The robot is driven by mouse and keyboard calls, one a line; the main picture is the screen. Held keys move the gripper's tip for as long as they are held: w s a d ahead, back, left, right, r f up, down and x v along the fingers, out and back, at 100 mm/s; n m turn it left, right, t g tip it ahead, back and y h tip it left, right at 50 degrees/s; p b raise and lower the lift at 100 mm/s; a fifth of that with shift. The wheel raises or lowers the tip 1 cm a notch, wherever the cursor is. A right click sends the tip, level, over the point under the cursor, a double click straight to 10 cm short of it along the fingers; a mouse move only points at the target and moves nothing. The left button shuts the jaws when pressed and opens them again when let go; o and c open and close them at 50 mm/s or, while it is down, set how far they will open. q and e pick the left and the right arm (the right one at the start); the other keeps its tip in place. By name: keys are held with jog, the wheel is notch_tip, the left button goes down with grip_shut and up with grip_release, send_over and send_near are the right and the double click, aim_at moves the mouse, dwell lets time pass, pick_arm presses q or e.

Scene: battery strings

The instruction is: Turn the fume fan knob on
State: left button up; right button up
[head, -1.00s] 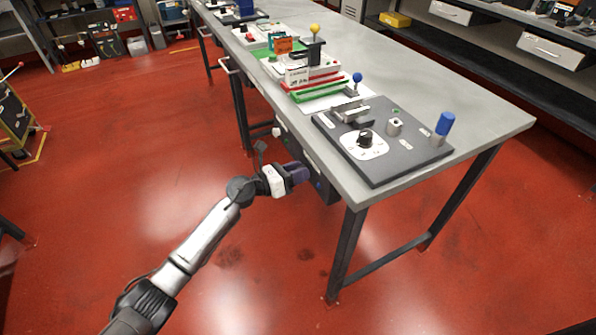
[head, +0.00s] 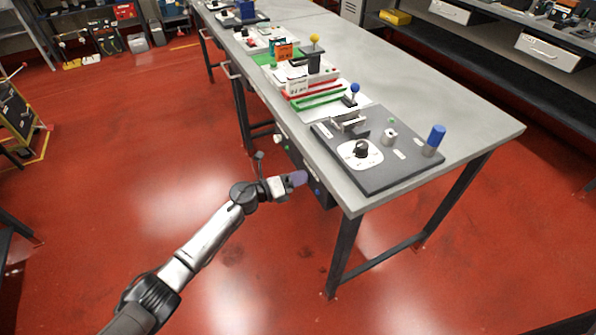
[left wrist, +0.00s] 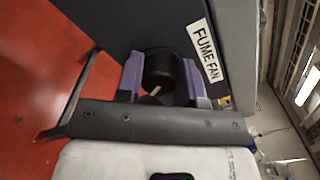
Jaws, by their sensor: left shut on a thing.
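The fume fan knob (left wrist: 158,66) is round and black with a pale pointer mark. It sits on a dark panel face beside a white "FUME FAN" label (left wrist: 203,50) in the left wrist view. My left gripper (left wrist: 161,80) has its purple fingers on either side of the knob, shut on it. In the head view my left gripper (head: 298,178) is at the dark box (head: 321,190) under the table's front edge, and it hides the knob there. My right gripper is not in view.
The grey table (head: 430,95) carries a dark panel (head: 385,180) with another black knob (head: 361,149) and a blue-topped post (head: 436,135). Farther back are red and green trays (head: 318,98). A table leg (head: 345,255) stands right of the box. The red floor is open at left.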

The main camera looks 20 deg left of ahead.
pick_arm(q)
jog(key=n+p, duration=0.4)
jog(key=n, duration=0.2)
jog(key=n+p, duration=0.2)
jog(key=n, duration=0.1)
jog(key=shift+n, duration=0.3)
jog(key=shift+f+n+p, duration=0.15)
jog(key=shift+n+p, duration=0.35)
jog(key=shift+n, duration=0.7)
jog(key=o, duration=0.9)
jog(key=shift+a, duration=0.1)
